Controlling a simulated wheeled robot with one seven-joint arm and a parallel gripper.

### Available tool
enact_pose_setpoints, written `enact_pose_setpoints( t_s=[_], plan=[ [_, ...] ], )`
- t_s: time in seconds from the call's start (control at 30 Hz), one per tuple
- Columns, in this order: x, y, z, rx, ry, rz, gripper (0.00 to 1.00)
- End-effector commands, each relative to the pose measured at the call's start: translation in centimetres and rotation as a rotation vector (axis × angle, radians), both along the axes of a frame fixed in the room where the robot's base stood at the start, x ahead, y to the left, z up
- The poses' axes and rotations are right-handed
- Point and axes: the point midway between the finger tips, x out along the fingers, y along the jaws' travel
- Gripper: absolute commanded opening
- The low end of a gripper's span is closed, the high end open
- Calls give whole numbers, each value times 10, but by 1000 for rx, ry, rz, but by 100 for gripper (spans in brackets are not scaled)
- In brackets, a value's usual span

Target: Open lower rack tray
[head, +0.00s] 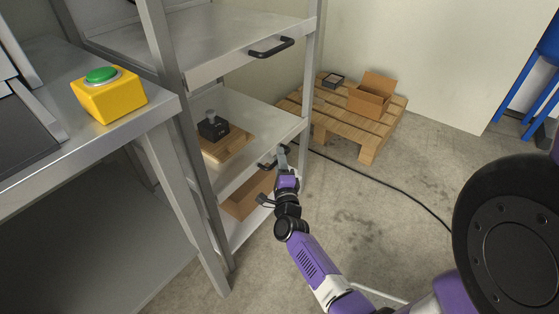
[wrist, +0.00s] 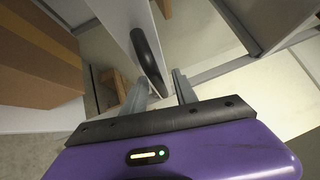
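The lower rack tray (head: 262,110) is a grey metal shelf tray in the rack, with a black bar handle (head: 266,165) on its front face. Its front edge looks about level with the rack posts. In the wrist view the curved black handle (wrist: 147,50) stands out from the tray's pale front face (wrist: 122,22). My gripper (head: 283,158) is at the handle's right end in the head view. In the wrist view my gripper (wrist: 160,85) has its two grey fingers apart, with the handle's near end seen between them. I cannot tell whether either finger touches it.
A black device (head: 212,128) sits on a wooden board (head: 226,146) on the tray. An upper tray (head: 215,40) has a similar handle. A cardboard box (head: 371,95) stands on a pallet (head: 340,120) behind. A yellow green-button box (head: 110,98) is on the left table. Floor right is mostly clear.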

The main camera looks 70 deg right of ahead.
Motion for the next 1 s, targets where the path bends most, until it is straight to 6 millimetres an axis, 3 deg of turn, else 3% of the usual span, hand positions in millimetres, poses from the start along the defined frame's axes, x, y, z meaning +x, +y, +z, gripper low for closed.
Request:
enact_pose_setpoints(
  t_s=[0.23,0.4,1.0],
  plan=[
    [0,0,0,1,1,0,32],
    [0,0,0,0,0,0,0],
    [0,0,0,1,1,1,0]
  ],
)
